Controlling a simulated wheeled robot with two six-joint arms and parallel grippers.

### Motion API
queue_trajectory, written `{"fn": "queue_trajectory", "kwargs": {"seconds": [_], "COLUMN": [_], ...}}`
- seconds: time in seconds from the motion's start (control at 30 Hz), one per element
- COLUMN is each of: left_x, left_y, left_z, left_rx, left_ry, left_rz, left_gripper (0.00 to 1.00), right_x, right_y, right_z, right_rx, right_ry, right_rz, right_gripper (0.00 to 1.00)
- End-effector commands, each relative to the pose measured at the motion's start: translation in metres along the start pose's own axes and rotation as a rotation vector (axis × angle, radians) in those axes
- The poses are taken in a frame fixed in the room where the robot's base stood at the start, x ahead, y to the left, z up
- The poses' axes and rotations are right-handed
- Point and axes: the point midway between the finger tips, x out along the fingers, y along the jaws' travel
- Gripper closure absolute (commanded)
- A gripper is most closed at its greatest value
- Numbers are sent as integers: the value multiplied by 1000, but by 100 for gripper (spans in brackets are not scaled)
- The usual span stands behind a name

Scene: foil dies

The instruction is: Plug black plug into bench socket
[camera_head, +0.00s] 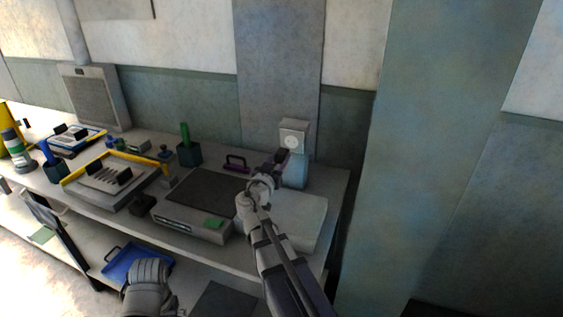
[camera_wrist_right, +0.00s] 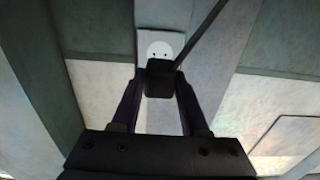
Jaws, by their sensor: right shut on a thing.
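The bench socket is a white round face (camera_head: 292,140) on a pale box at the back of the bench, against the wall. In the right wrist view its face with two dark holes (camera_wrist_right: 160,49) shows just beyond the plug. The black plug (camera_wrist_right: 160,83) sits between the fingers of my right gripper (camera_wrist_right: 160,79), which is shut on it. Its dark cord runs to the upper right. The plug overlaps the socket's lower edge in that view; whether they touch is hidden. In the head view my right gripper (camera_head: 281,156) is just below the socket; the plug cannot be made out there.
A grey machine with a dark top (camera_head: 207,191) and a pale block (camera_head: 298,219) stand on the bench near my right arm. A purple handle (camera_head: 237,163) and a dark cup with a green item (camera_head: 188,153) are behind. A blue tray (camera_head: 137,265) lies lower down.

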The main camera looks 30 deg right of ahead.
Motion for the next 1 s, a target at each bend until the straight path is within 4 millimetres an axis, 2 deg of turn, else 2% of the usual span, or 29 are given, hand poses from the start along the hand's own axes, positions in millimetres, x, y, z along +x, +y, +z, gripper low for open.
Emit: {"fn": "queue_trajectory", "kwargs": {"seconds": [0.47, 0.67, 1.0], "left_x": [0, 0, 0], "left_y": [0, 0, 0], "left_z": [0, 0, 0], "left_rx": [0, 0, 0], "left_ry": [0, 0, 0], "left_rz": [0, 0, 0], "left_gripper": [0, 0, 0], "right_x": [4, 16, 46], "right_y": [0, 0, 0], "right_z": [0, 0, 0], "right_rx": [0, 0, 1], "right_ry": [-2, -2, -2], "right_rz": [2, 2, 4], "right_gripper": [100, 100, 100]}}
